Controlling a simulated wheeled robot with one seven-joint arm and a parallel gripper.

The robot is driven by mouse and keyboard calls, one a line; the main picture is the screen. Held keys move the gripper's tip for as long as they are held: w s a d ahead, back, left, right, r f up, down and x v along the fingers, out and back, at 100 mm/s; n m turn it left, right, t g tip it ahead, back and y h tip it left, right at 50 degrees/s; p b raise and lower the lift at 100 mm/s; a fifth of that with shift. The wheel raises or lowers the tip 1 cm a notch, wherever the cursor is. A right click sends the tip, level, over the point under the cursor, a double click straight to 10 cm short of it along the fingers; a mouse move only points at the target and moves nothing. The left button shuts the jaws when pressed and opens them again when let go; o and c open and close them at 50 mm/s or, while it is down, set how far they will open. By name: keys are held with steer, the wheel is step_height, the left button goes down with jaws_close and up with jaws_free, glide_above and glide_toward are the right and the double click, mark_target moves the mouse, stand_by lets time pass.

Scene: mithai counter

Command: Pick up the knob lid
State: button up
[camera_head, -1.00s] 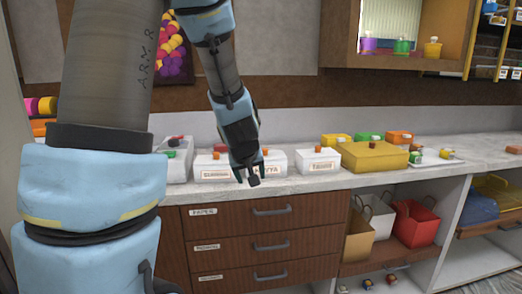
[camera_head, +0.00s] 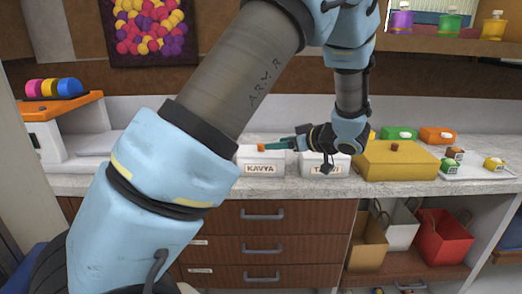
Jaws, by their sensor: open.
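Lids with small knobs sit on several boxes, and I cannot tell which one is the knob lid. A white box labelled KAVYA (camera_head: 262,169) has an orange knob (camera_head: 261,147) on top. Another white box (camera_head: 312,171), its label partly covered by my arm, stands to its right. A larger yellow box (camera_head: 400,163) has a brown knob (camera_head: 394,146). My gripper (camera_head: 281,145) is open, points left, and is low over the counter with its fingertips close to the orange knob. Whether they touch it is unclear. Nothing shows between the fingers.
The marble counter (camera_head: 350,188) runs above wooden drawers (camera_head: 262,235). Green and orange boxes (camera_head: 437,135) stand behind the yellow box. A white tray (camera_head: 478,174) holds small items at right.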

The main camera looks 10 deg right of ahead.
mark_target(262, 145)
steer(key=shift+p+x, duration=1.15)
steer(key=shift+x, duration=2.2)
jaws_close()
